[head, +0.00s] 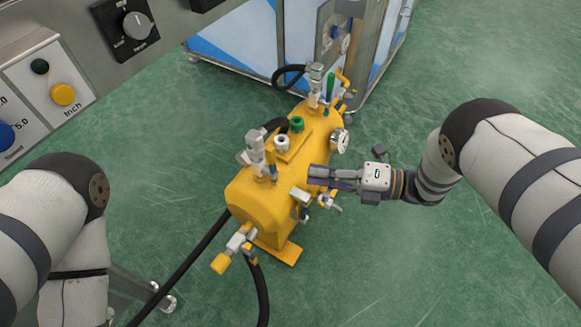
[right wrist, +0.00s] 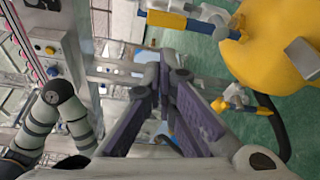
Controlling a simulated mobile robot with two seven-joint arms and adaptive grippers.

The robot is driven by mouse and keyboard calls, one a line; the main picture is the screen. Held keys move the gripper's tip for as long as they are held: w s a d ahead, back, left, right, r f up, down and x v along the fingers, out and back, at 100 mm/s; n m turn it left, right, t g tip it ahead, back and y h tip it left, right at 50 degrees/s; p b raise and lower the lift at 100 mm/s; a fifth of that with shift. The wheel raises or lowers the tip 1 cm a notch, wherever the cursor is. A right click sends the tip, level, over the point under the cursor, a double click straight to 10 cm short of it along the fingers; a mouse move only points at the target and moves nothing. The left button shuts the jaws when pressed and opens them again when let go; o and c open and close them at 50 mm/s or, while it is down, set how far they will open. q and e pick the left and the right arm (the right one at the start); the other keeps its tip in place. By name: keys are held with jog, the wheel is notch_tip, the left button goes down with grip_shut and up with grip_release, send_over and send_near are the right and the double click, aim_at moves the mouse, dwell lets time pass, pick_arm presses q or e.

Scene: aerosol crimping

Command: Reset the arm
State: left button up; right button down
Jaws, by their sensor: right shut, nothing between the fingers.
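My right gripper (head: 312,176) is shut and empty. In the head view its fingers point left and overlap the right side of the yellow tank (head: 250,203); I cannot tell whether they touch it. In the right wrist view the closed finger pads (right wrist: 166,68) show in the middle, with the yellow tank (right wrist: 262,48) at the upper right. My right arm (head: 525,165) comes in from the right. My left arm (head: 60,215) shows at the left edge, bent downward, with its gripper out of the head view.
The tank carries valves, a pressure gauge (head: 340,141) and black hoses (head: 190,262). A control panel (head: 25,85) with a yellow button (head: 62,95) and a black knob (head: 137,25) is at the upper left. A blue-and-white cabinet (head: 245,45) stands behind.

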jog(key=shift+v, duration=1.2)
